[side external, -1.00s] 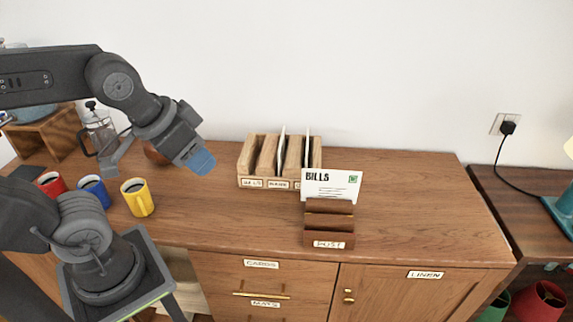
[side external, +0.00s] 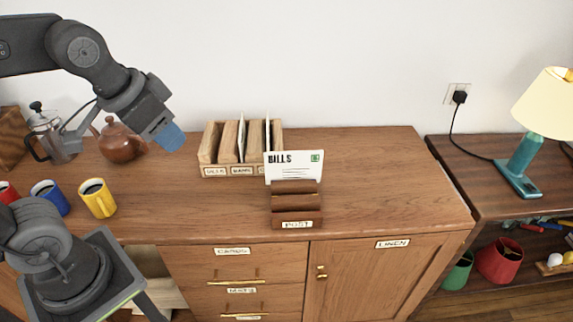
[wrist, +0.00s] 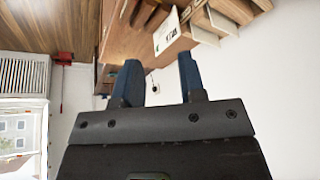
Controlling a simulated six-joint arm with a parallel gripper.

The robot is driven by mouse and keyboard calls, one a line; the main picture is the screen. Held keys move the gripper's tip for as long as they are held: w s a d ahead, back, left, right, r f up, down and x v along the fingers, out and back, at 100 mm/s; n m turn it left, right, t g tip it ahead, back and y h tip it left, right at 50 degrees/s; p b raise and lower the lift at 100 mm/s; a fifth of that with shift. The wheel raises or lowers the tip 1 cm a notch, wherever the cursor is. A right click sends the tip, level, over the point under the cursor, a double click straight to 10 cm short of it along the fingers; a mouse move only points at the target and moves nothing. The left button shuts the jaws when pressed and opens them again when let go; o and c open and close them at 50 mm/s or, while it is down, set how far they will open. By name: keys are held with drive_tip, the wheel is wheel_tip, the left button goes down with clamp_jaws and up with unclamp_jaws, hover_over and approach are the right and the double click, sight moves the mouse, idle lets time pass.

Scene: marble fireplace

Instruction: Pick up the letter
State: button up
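The letter (side external: 294,168) is a white envelope marked BILLS with a green stamp. It stands upright in the brown wooden POST holder (side external: 297,206), its lower part hidden by the holder. It also shows tilted in the wrist view (wrist: 167,35). My gripper (side external: 170,137) hangs in the air above the sideboard, left of the letter and well apart from it. In the wrist view its two blue fingers (wrist: 159,75) are spread with nothing between them.
A wooden sorter (side external: 208,143) with upright papers stands behind and left of the letter. A brown teapot (side external: 120,143), a French press (side external: 50,140) and red, blue and yellow mugs (side external: 98,198) are at the left. The sideboard top (side external: 390,175) is clear on the right.

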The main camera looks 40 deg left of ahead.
drive_tip(key=w+r+m+g, duration=0.2)
drive_tip(key=w+m, duration=0.1)
drive_tip(key=w, duration=0.7)
drive_tip(key=m+g, duration=0.3)
drive_tip(key=m, duration=0.2)
hover_over(294, 157)
drive_tip(key=s, duration=0.1)
wheel_tip(294, 157, down, 10)
drive_tip(key=shift+w+a+f, duration=0.1)
drive_tip(key=shift+w+f, duration=0.1)
drive_tip(key=shift+f, duration=2.1)
drive_tip(key=shift+w+f, duration=0.2)
drive_tip(key=shift+f, duration=2.05)
drive_tip(key=shift+w+a+f, duration=0.1)
drive_tip(key=shift+w+f, duration=0.1)
drive_tip(key=shift+f, duration=2.1)
drive_tip(key=shift+c, duration=0.5)
clamp_jaws()
